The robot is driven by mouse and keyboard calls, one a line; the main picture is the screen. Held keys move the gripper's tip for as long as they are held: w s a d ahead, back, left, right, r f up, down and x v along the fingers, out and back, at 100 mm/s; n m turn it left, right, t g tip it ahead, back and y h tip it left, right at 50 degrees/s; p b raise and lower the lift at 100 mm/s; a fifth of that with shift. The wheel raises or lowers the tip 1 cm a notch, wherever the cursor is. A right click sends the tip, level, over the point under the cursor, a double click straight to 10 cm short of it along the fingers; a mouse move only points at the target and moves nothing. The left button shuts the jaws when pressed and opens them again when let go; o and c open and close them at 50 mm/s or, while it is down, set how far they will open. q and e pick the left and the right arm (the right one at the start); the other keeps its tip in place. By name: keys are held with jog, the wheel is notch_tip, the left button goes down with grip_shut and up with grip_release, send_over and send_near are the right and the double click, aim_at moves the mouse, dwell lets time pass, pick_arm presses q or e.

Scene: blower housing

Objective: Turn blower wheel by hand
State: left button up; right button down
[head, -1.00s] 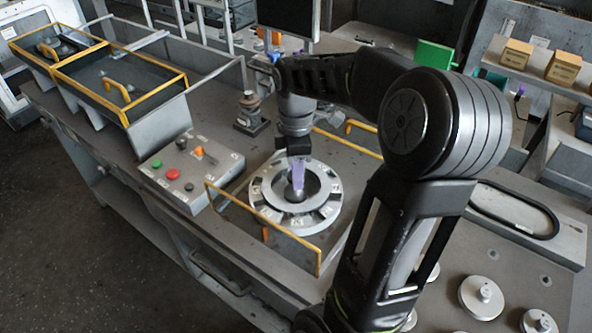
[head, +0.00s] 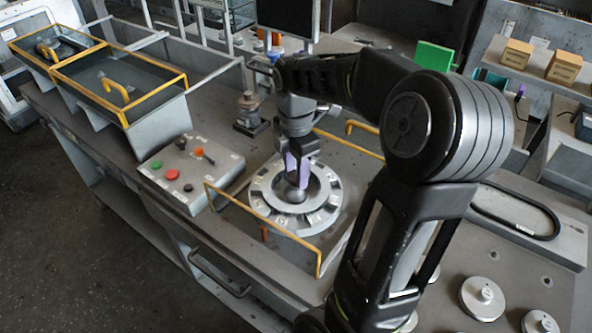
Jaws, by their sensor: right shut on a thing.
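The blower wheel (head: 333,204) is a round grey metal ring with slots around it and an open middle with a rounded hub. It lies flat on the grey workbench. My right gripper (head: 298,183) comes down from above at the wheel's middle. Its purple fingers are shut on the rounded hub. The fingers hide part of the hub, so the exact contact is hard to see. My left gripper does not show.
A yellow guard rail (head: 270,226) runs along the near side of the wheel. A control box (head: 186,172) with red and green buttons stands to the left. Several round metal discs (head: 481,297) lie at the lower right. A dark metal post (head: 250,112) stands behind the wheel.

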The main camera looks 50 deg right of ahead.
jog(key=c, duration=0.9)
grip_release()
jog(key=shift+r, duration=0.1)
notch_tip(320, 180, up, 8)
jog(key=shift+f+b, duration=0.15)
jog(key=shift+b, duration=0.2)
